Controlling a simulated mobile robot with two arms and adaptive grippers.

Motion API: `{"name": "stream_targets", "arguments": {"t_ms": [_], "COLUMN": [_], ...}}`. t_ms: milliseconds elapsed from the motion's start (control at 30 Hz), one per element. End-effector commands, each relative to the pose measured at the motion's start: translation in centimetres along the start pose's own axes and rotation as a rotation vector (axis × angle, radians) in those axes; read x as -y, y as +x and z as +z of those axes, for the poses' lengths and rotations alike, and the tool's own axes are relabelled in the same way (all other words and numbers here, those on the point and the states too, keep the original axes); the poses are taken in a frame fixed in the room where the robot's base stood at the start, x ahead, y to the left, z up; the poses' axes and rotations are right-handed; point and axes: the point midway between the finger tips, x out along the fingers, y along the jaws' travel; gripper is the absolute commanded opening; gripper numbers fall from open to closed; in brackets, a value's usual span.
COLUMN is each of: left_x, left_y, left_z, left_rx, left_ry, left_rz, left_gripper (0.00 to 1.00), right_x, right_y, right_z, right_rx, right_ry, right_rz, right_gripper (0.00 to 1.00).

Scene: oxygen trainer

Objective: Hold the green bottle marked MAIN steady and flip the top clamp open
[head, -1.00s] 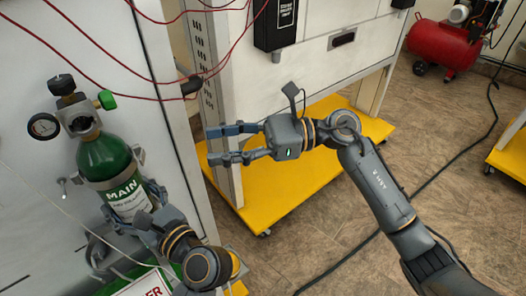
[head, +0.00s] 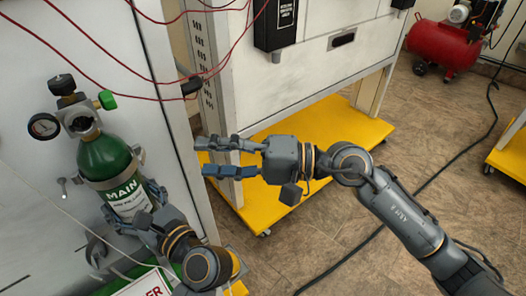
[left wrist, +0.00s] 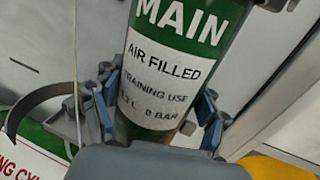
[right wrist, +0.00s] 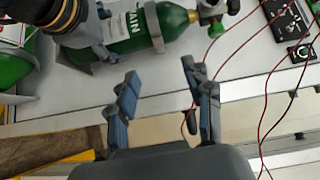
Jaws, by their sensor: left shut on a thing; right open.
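The green bottle marked MAIN (head: 106,160) stands slightly tilted against the white panel at the left. A grey top clamp (head: 137,160) goes around its upper body; it also shows in the right wrist view (right wrist: 152,27) and looks closed. My left gripper (left wrist: 155,112) is shut on the lower part of the bottle, one finger on each side of its white label (left wrist: 165,80). My right gripper (head: 205,157) is open and empty, to the right of the bottle and apart from it, with its fingers pointing left. In the right wrist view the bottle lies beyond the open fingers (right wrist: 160,75).
A lower clamp arm (left wrist: 32,103) hangs open beside the bottle's lower part. A gauge (head: 44,126) and a green knob (head: 107,99) sit on the valve. Red cables (head: 150,75) cross above. The panel's edge post (head: 213,90) stands close behind my right gripper.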

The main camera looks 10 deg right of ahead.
Motion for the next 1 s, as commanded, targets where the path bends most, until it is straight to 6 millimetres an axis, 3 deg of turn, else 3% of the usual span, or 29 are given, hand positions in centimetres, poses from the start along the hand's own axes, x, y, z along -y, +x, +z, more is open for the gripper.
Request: {"name": "stream_targets", "arguments": {"t_ms": [100, 400, 1000], "left_x": [-0.1, -0.1, -0.1], "left_y": [0.0, 0.0, 0.0], "left_z": [0.1, 0.1, 0.1], "left_rx": [0.003, 0.003, 0.003], "left_ry": [-0.001, -0.001, -0.001], "left_rz": [0.003, 0.003, 0.002], "left_gripper": [0.11, 0.11, 0.11], "right_x": [-1.1, -3.9, -12.5], "right_y": [-0.2, -1.4, -5.4], "right_z": [-2.4, -7.3, -14.3], "right_rx": [-0.045, -0.13, -0.261], "right_ry": [0.261, 0.793, 1.569], "right_rz": [-0.072, -0.252, -0.588], "right_gripper": [0.51, 0.51, 0.51]}}
